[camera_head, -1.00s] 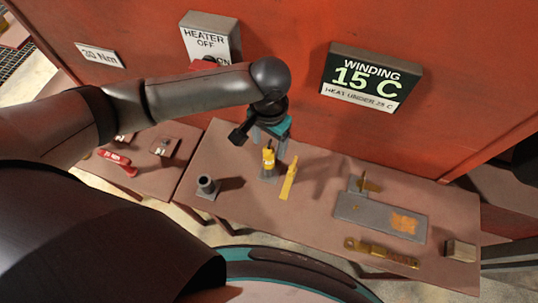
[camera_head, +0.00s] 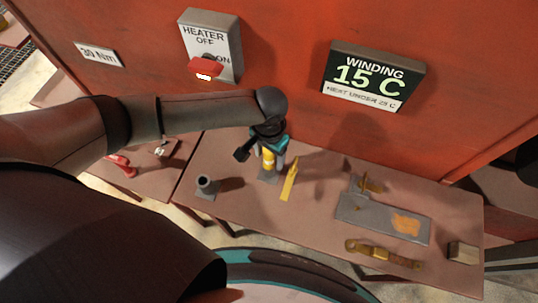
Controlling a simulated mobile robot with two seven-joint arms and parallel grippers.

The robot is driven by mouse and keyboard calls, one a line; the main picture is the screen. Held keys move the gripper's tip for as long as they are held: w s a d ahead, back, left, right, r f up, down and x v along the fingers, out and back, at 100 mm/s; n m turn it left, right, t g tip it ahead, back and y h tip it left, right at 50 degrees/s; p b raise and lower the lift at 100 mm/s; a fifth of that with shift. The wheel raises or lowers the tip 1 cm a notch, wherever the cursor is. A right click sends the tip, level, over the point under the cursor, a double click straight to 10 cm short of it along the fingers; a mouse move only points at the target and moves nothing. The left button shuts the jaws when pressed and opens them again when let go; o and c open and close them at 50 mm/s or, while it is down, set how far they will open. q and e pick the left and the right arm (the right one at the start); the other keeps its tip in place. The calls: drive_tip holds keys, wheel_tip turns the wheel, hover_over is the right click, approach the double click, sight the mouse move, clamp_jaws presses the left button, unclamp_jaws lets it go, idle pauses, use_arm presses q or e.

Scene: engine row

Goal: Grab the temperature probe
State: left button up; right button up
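A yellow upright tool, which looks like the temperature probe (camera_head: 268,159), stands in a small grey holder (camera_head: 268,176) on the brown bench. My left gripper (camera_head: 270,152) comes down from above around the top of the yellow tool. Its teal and dark parts hide the tool's upper end. I cannot tell whether the fingers touch it or are closed on it. My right gripper is not in view.
A flat yellow piece (camera_head: 289,181) stands close right of the holder. A grey cup-like socket (camera_head: 206,186) is to the left. A grey plate (camera_head: 380,217), a brass strap (camera_head: 383,254) and a small block (camera_head: 462,252) lie right. The heater switch box (camera_head: 212,42) and winding display (camera_head: 372,76) are on the red wall.

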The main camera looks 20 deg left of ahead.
use_arm(q)
clamp_jaws()
idle(0.3)
drive_tip(key=shift+r, duration=0.1)
